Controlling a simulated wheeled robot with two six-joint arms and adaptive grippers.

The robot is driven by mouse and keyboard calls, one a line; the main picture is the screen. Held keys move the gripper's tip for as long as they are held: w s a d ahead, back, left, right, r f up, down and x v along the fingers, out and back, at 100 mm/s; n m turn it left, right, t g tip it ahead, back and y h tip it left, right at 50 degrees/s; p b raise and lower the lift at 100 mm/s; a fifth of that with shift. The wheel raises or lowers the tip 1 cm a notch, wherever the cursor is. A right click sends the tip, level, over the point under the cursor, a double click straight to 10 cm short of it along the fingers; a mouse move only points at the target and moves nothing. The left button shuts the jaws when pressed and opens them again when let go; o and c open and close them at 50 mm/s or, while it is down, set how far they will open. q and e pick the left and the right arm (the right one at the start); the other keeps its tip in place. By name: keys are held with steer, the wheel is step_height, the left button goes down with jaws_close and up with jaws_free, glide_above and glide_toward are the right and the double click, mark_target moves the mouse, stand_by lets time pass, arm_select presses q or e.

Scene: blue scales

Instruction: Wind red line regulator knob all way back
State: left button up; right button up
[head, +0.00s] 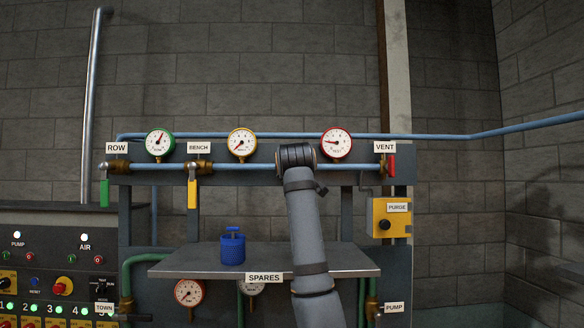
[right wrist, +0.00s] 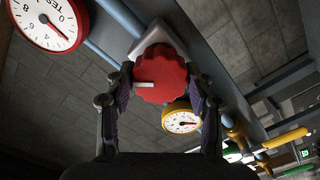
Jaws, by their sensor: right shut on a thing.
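The red regulator knob (right wrist: 163,78) is scalloped, with a white pointer mark on its face that points left in the right wrist view. It sits on a grey mount on the blue pipe. My right gripper (right wrist: 160,90) has a finger on each side of the knob and is shut on it. In the head view my right wrist hides the knob and the fingers. The red-rimmed gauge (head: 336,143) is just right of my wrist, and it also shows in the right wrist view (right wrist: 47,22). My left gripper is in neither view.
A yellow gauge (head: 242,143) and a green gauge (head: 160,143) stand left along the pipe. Lever valves have green (head: 104,193), yellow (head: 192,194) and red (head: 392,165) handles. A blue canister (head: 232,248) stands on the grey shelf (head: 190,265) below.

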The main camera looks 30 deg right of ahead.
steer(key=n, duration=0.4)
steer(key=shift+f+n, duration=0.1)
steer(key=shift+n, duration=0.2)
steer(key=n, duration=0.4)
steer(key=shift+f+n, duration=0.1)
steer(key=shift+n, duration=0.2)
steer(key=o, duration=1.2)
steer(key=shift+a, duration=0.1)
steer(key=shift+c, duration=0.2)
steer(key=v, duration=1.2)
